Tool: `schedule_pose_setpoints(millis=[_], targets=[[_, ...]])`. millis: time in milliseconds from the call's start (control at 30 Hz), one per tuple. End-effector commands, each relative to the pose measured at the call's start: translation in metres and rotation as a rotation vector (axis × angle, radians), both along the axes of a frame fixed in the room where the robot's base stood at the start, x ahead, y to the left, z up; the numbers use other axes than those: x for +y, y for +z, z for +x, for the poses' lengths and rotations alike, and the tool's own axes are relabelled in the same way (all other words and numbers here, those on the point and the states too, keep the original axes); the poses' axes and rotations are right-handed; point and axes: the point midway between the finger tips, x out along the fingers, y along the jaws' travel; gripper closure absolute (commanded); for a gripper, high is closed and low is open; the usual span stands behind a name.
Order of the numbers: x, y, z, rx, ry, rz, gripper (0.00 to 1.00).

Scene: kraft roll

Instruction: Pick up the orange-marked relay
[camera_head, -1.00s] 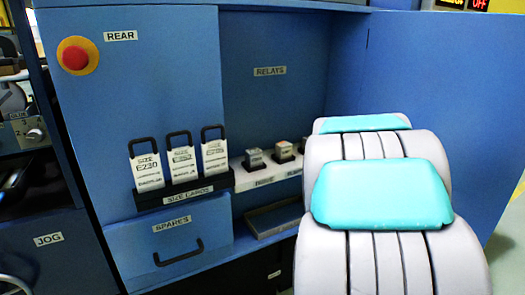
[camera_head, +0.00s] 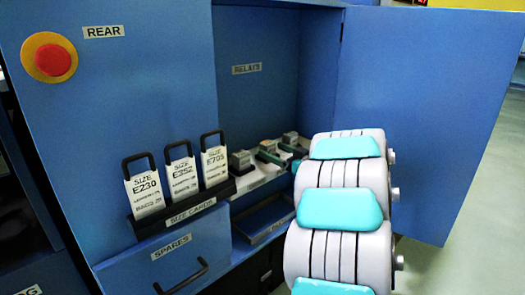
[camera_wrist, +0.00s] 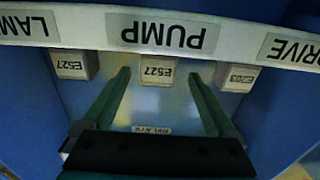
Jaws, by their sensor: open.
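Three small relays stand in a row on a pale ledge in the open cabinet: left (camera_head: 240,161), middle (camera_head: 268,146) and right (camera_head: 290,138). I cannot make out a clear orange mark on any of them. In the wrist view the middle relay (camera_wrist: 158,72), tagged E527, lies between the spread green fingers of my gripper (camera_wrist: 160,75), with a gap on each side. Its neighbours are another E527 relay (camera_wrist: 75,66) and an E203 relay (camera_wrist: 236,77), both outside the fingers. My gripper is open and empty. In the head view my arm hides part of the ledge.
The ledge's front strip carries upside-down labels, including PUMP (camera_wrist: 163,34) and DRIVE (camera_wrist: 295,50). Size cards (camera_head: 181,172) stand in a black holder left of the relays. An open tray (camera_head: 262,218) lies below. The blue door (camera_head: 420,110) stands open at right.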

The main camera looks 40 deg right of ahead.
Motion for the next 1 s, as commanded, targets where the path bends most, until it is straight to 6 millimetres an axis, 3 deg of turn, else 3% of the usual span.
schedule_pose_setpoints(millis=[600, 833, 1000], targets=[[0.003, 0.000, 0.068, -0.001, 0.001, 0.000, 0.07], [0.003, 0.000, 0.071, 0.000, -0.001, -0.001, 0.07], [0.003, 0.000, 0.071, 0.000, -0.002, -0.001, 0.24]])
